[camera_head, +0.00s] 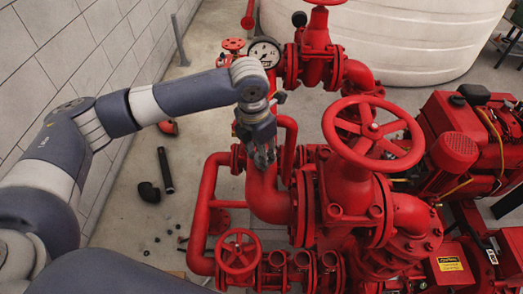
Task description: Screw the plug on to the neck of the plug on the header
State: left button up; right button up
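My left gripper (264,161) points down from the arm coming in from the left. Its fingers are at the top of a thick red pipe elbow (268,197) in the middle of the view. Whether they touch the pipe, and whether they hold anything, I cannot tell. No plug can be made out; one in the fingers would be too small or hidden. Several short red stubs (303,260) stand up in a row on the red header pipework at the bottom. Which of them, if any, is the plug's neck I cannot tell. My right gripper is not in view.
A large red handwheel (373,132) and a smaller one (239,251) rise from the pipework. A pressure gauge (264,53) stands behind my wrist. A red engine (470,145) is at right, a white tank (400,35) behind. Loose black fittings (149,192) lie on the floor.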

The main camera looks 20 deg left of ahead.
pick_arm(q)
jog(key=o, duration=0.9)
jog(key=shift+w+d+r, duration=0.15)
jog(key=shift+d, duration=0.15)
jog(key=shift+n, duration=0.8)
jog(key=n, duration=0.4)
jog(key=shift+y, duration=0.4)
jog(key=n, duration=0.7)
jog(key=shift+y, duration=0.3)
jog(key=n, duration=0.5)
jog(key=shift+y, duration=0.3)
jog(key=n+g, duration=0.1)
jog(key=n, duration=0.4)
